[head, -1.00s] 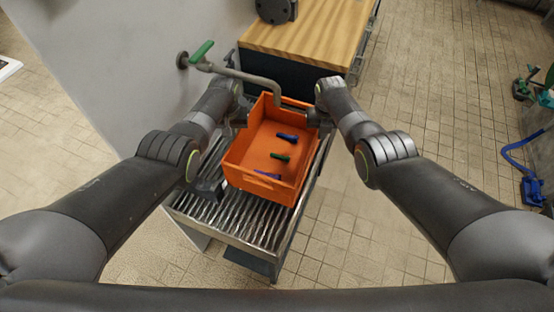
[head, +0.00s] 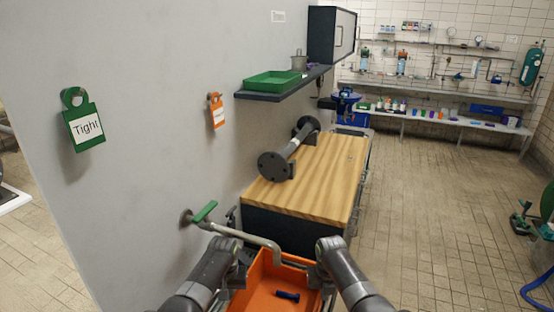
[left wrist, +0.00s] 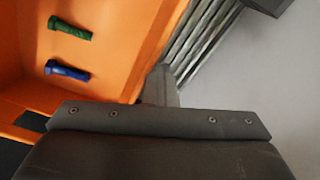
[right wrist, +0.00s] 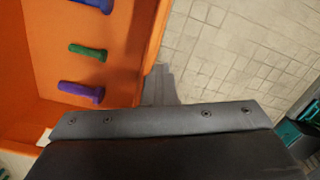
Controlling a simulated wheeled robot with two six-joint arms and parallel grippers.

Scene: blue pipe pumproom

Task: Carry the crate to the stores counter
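The orange crate (head: 258,290) shows at the bottom of the head view, its near part cut off. It holds small blue, green and purple pieces. My left gripper (head: 240,262) is at its left side wall and my right gripper (head: 318,272) at its right side wall. In both wrist views the fingers are close together at the crate's rim, which appears held between them. Rollers (left wrist: 208,38) show beside the crate in the left wrist view; I cannot tell whether it rests on them. No counter is clearly marked as stores; a long grey counter (head: 440,119) stands along the back wall.
A wood-topped bench (head: 325,175) with a flanged pipe (head: 290,153) stands just ahead. A bent pipe with a green lever (head: 204,212) juts from the left wall near the crate. A shelf with a green tray (head: 272,84) hangs above.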

